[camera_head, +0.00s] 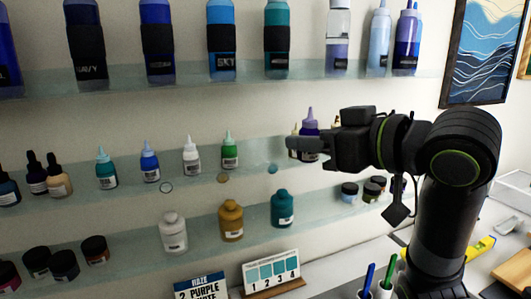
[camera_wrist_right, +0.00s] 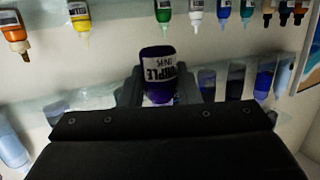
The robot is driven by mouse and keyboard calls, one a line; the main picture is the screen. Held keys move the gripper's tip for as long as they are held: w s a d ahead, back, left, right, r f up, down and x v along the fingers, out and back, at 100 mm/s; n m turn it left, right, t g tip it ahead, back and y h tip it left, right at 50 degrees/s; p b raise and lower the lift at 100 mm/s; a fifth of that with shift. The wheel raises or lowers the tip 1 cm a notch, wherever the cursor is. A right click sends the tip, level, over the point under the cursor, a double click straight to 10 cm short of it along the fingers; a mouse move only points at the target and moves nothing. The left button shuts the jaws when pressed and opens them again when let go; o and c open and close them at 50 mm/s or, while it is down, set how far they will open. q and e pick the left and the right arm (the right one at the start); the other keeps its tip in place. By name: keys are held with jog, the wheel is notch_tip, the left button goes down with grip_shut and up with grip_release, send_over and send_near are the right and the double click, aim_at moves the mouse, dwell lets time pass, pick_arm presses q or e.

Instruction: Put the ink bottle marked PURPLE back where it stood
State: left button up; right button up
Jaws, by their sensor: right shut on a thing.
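The ink bottle marked PURPLE (camera_wrist_right: 158,70) is dark purple with a white label and sits between the fingers of my right gripper (camera_wrist_right: 158,92). The wrist view is upside down, so the label reads inverted. In the head view my right gripper (camera_head: 304,146) is at the right part of the middle shelf (camera_head: 250,158), and the bottle's purple cap and nozzle (camera_head: 310,122) rise above the fingers. The gripper hides its lower body, so I cannot tell whether its base touches the shelf. My left gripper is not in view.
Green (camera_head: 229,150), white (camera_head: 191,157), blue (camera_head: 149,163) and teal (camera_head: 106,169) bottles stand left on the middle shelf. Another bottle tip (camera_head: 337,121) shows behind my gripper. Paint bottles (camera_head: 282,209) and jars (camera_head: 349,191) stand on the shelf below. Large bottles (camera_head: 276,42) stand above.

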jog(key=w+a+p, duration=0.2)
jog(key=w, duration=0.3)
jog(key=w+a+f+p, duration=0.1)
jog(key=w+a+p, duration=0.1)
jog(key=w, duration=0.3)
jog(key=w+a+f+p, duration=0.1)
jog(key=w+a+p, duration=0.1)
jog(key=w, duration=0.4)
jog(key=shift+a, duration=0.45)
jog(key=shift+d+f+p, duration=0.1)
jog(key=shift+f+p, duration=0.4)
jog(key=shift+f, duration=0.35)
notch_tip(320, 180, down, 2)
jog(key=shift+f+p, duration=0.15)
jog(key=shift+p, duration=0.45)
jog(key=shift+w+f+p, duration=0.15)
jog(key=shift+f+p, duration=0.25)
jog(key=shift+p, duration=0.1)
jog(key=shift+f, duration=0.15)
